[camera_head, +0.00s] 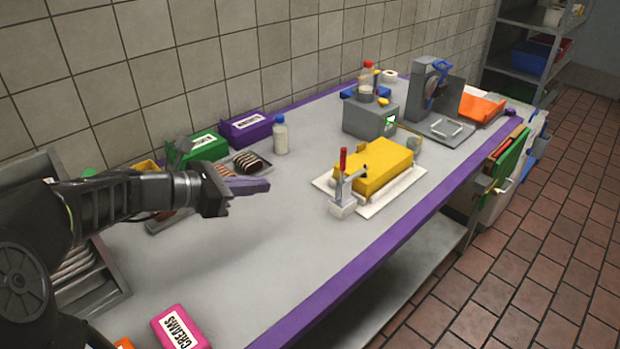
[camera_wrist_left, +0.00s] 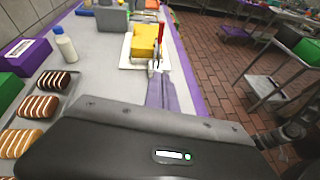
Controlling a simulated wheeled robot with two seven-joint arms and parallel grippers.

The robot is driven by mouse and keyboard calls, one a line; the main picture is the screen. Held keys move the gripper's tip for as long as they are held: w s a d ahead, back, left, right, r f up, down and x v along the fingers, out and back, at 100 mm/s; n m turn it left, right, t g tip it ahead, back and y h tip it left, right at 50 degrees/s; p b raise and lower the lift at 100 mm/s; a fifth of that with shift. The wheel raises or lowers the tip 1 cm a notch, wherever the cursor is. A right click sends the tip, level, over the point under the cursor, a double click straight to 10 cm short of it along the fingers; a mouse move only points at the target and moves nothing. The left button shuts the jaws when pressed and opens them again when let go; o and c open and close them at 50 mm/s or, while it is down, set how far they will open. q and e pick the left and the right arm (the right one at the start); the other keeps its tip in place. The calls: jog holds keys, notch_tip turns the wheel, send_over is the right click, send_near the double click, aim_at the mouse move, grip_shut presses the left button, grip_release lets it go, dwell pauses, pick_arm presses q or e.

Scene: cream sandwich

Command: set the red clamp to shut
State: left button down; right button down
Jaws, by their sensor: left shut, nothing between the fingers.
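The red clamp (camera_head: 342,161) stands at the near left corner of a white board. Its red handle points up, and its grey metal body sits beside a yellow block (camera_head: 386,166). In the left wrist view, the clamp's red handle (camera_wrist_left: 161,35) rises at the block's right side. My left gripper (camera_head: 262,187) is shut and empty, above the table to the left of the clamp and apart from it. Its purple-grey fingers (camera_wrist_left: 161,88) point toward the clamp in the left wrist view.
The white board (camera_head: 322,183) lies under the block. A bottle (camera_head: 280,136), purple box (camera_head: 246,128) and green box (camera_head: 205,148) stand along the wall. A grey machine (camera_head: 370,118) stands behind the block. Bare table lies between my left gripper and the clamp.

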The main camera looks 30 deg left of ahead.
pick_arm(q)
jog(key=shift+w, duration=0.1)
jog(key=p, duration=0.2)
send_near(342, 149)
jog(key=shift+d+f, duration=0.15)
jog(key=shift+f, duration=1.3)
jog(key=shift+d+f, duration=0.15)
jog(key=shift+f, duration=1.25)
jog(key=shift+r, duration=0.1)
jog(key=w+r, duration=0.1)
jog(key=w+d+r+p, duration=0.1)
jog(key=w, duration=0.1)
jog(key=w+r+p, duration=0.1)
jog(key=shift+w+d+r, duration=0.15)
jog(key=shift+d+r, duration=0.1)
jog(key=shift+d, duration=0.1)
jog(key=shift+w+d+r+p, duration=0.15)
jog(key=shift+w+p, duration=0.1)
jog(key=shift+w, duration=0.25)
jog(key=shift+w+d+r+p, duration=0.15)
jog(key=shift+w+p, duration=0.1)
jog(key=shift+w, duration=0.25)
